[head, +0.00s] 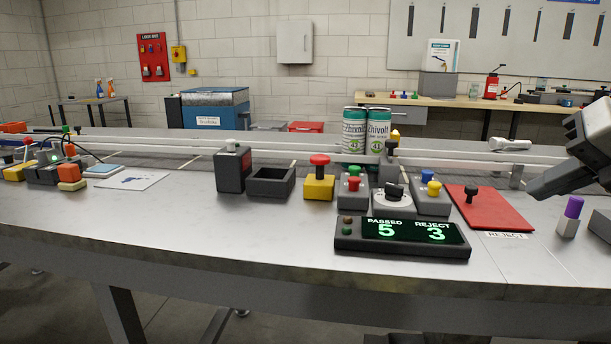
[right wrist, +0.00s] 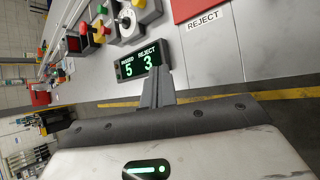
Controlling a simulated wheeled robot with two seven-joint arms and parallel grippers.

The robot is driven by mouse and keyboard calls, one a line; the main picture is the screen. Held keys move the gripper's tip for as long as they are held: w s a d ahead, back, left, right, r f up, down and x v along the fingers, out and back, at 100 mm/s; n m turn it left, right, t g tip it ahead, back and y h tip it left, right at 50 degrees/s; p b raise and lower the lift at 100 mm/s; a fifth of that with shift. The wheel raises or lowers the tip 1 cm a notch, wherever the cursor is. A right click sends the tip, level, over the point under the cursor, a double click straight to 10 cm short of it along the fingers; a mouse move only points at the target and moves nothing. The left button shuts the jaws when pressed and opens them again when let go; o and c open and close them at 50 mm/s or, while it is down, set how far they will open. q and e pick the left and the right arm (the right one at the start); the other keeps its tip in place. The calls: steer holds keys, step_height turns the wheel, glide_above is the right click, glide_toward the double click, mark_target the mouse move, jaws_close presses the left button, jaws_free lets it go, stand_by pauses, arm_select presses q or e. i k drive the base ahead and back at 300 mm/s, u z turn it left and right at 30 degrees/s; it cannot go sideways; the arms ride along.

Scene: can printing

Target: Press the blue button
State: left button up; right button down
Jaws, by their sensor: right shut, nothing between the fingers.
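The blue button (head: 427,176) sits at the back of a small grey two-button box, behind a yellow button (head: 434,188), at the right of the control row. My right gripper (head: 535,192) is at the right edge of the head view, apart from the box, beyond the red pad. It is shut and empty. In the right wrist view its closed fingers (right wrist: 157,88) point towards the counter display. I cannot make out the blue button in that view. My left gripper is not in view.
A red pad (head: 502,213) with a black knob lies between the box and my right gripper. A counter display (head: 402,239) reading 5 and 3 stands in front. A dial box (head: 393,206) and red-green button box (head: 352,195) stand to the left. Two cans (head: 354,132) stand behind.

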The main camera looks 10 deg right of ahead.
mark_target(426, 174)
steer(key=k, duration=1.15)
